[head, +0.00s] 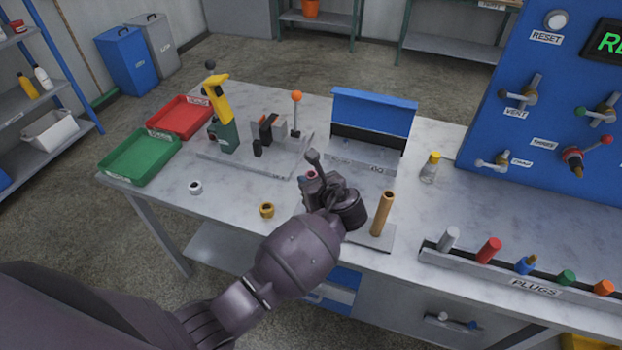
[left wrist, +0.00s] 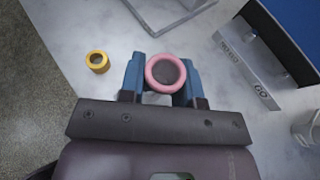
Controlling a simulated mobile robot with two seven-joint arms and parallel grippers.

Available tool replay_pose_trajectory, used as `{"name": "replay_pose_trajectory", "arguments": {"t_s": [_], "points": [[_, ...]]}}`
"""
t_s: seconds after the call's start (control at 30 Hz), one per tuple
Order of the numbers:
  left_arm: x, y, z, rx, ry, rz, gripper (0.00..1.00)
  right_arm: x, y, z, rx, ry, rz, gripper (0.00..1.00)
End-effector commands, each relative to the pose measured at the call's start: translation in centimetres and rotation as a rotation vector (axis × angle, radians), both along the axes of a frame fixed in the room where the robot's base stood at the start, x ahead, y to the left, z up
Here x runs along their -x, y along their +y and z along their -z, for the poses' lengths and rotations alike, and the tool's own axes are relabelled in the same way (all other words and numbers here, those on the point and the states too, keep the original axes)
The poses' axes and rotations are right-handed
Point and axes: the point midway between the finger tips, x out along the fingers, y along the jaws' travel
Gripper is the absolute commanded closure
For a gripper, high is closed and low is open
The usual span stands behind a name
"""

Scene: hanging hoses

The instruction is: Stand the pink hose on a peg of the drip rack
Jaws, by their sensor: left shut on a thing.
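My left gripper (head: 322,185) is over the middle of the table in the head view. In the left wrist view its blue fingers (left wrist: 161,80) are shut on the pink hose (left wrist: 152,66), whose round open end faces that camera. In the head view the hose is mostly hidden by the gripper. A flat base with an upright tan tube (head: 383,213), apparently the drip rack (head: 376,243), stands just right of the gripper. The gripper and wrist cover its left part, so I cannot tell whether other pegs stand there. My right gripper is not in view.
A yellow ring fitting (head: 266,210) and a white one (head: 195,188) lie left of the gripper. A blue-lidded box (head: 372,115) and a small bottle (head: 430,168) stand behind. A plug rack (head: 480,262) is at right. Green (head: 140,158) and red trays are far left.

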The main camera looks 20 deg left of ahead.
Motion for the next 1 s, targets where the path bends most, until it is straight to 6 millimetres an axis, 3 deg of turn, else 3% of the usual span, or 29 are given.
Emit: {"name": "replay_pose_trajectory", "arguments": {"t_s": [0.07,0.1,0.27,0.67,1.0], "points": [[0.0,0.0,0.2,-0.001,0.001,0.000,1.00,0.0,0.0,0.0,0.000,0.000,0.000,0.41],[0.0,0.0,0.2,0.000,0.000,0.000,0.65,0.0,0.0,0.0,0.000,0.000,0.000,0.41],[0.0,0.0,0.1,0.000,0.000,0.000,0.40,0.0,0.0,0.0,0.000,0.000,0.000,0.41],[0.4,-0.4,-0.1,0.002,0.000,0.001,0.39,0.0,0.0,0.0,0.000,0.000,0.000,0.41],[4.0,-4.2,-2.2,0.004,-0.001,0.002,0.39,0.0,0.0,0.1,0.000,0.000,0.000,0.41]]}}
